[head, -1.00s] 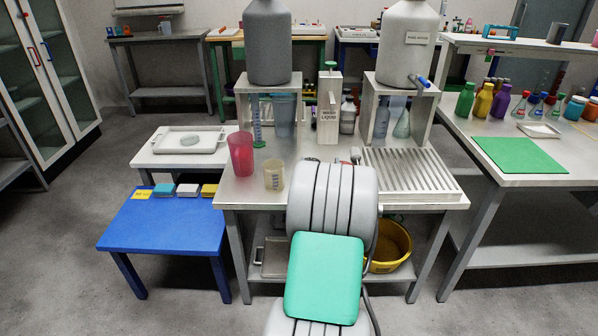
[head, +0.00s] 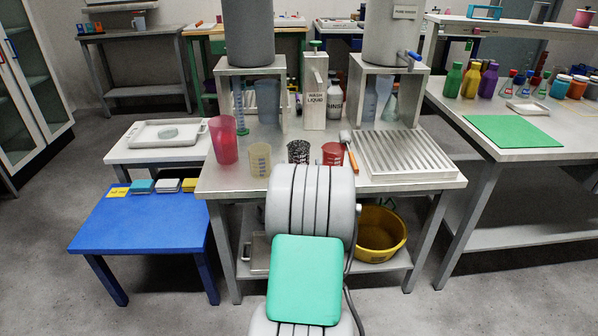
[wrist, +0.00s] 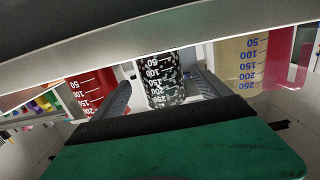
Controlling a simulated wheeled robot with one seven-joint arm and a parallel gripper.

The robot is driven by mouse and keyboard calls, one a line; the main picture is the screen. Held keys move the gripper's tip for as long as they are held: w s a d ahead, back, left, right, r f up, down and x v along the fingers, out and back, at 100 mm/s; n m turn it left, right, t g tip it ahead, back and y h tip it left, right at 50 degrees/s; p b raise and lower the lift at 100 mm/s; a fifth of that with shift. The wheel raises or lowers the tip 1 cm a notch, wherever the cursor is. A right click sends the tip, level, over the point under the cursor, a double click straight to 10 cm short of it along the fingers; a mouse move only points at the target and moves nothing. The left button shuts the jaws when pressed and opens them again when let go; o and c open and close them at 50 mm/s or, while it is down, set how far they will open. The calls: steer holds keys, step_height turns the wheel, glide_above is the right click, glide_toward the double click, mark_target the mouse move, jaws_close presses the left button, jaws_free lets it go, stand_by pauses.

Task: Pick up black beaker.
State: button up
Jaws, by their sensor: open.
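The black beaker (head: 299,151), speckled with white marks, stands on the white wash bench (head: 225,186) between a cream beaker (head: 260,160) and a small red beaker (head: 333,154). In the head view my arm hides its lower part and my gripper. In the wrist view the black beaker (wrist: 164,82) is in the middle, seen beyond my gripper (wrist: 160,92). The open fingers show on its left and right, with nothing gripped. The small red beaker (wrist: 93,90) is at left and the cream beaker (wrist: 240,62) at right. I cannot tell whether the fingers reach around the black beaker.
A tall pink-red beaker (head: 223,140) stands left of the cream one. A brush (head: 348,148) and a ribbed drainer (head: 405,155) are to the right. A blue table (head: 140,222) is at front left.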

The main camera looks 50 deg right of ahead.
steer(key=shift+w+f, duration=0.1)
steer(key=shift+f, duration=0.55)
steer(key=b+x, duration=0.1)
steer(key=x, duration=0.6)
steer(key=shift+w+d+r, duration=0.15)
steer(key=shift+w+d, duration=0.1)
steer(key=shift+w, duration=0.05)
steer(key=shift+r, duration=0.1)
steer(key=c, duration=1.7)
steer(key=shift+c, duration=0.2)
steer(key=shift+r, duration=0.2)
